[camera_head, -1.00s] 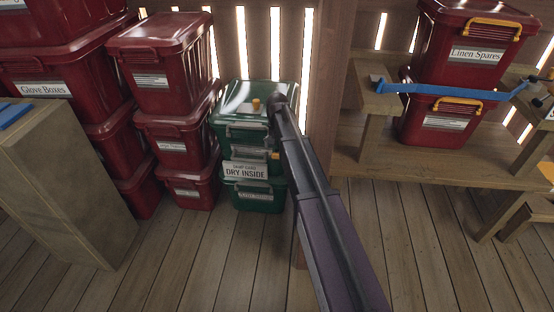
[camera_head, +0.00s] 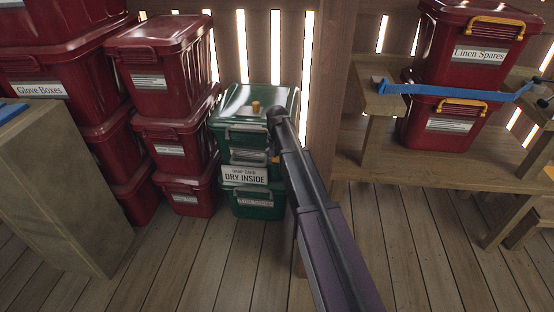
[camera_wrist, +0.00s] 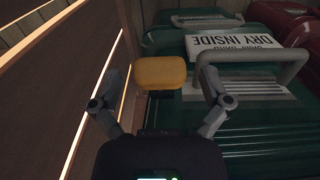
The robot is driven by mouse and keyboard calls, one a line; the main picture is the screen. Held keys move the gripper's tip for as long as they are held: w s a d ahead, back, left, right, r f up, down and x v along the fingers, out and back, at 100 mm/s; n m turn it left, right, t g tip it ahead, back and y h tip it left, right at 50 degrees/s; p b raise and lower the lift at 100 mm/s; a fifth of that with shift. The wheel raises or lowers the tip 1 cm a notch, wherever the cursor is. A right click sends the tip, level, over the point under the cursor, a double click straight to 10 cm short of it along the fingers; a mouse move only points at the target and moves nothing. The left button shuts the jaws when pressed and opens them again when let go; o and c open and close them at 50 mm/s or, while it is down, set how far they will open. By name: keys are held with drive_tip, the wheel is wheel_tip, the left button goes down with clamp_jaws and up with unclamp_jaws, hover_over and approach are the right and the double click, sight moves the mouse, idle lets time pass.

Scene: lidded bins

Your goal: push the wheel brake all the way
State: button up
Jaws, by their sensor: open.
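No part is clearly recognisable as a wheel brake. A yellow pad (camera_wrist: 160,72) lies ahead of my gripper (camera_wrist: 162,102) in the wrist view, between the lines of its two spread fingers. My gripper is open with nothing held; whether it touches the pad I cannot tell.
Red bins (camera_head: 172,90) are stacked left of the green ones. A wooden box (camera_head: 65,190) stands front left. A wooden bench (camera_head: 430,160) at right carries two more red bins (camera_head: 470,55) and a blue strap (camera_head: 450,92). Plank floor in front is clear.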

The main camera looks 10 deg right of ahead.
drive_tip(key=c, duration=1.2)
drive_tip(key=shift+o, duration=0.2)
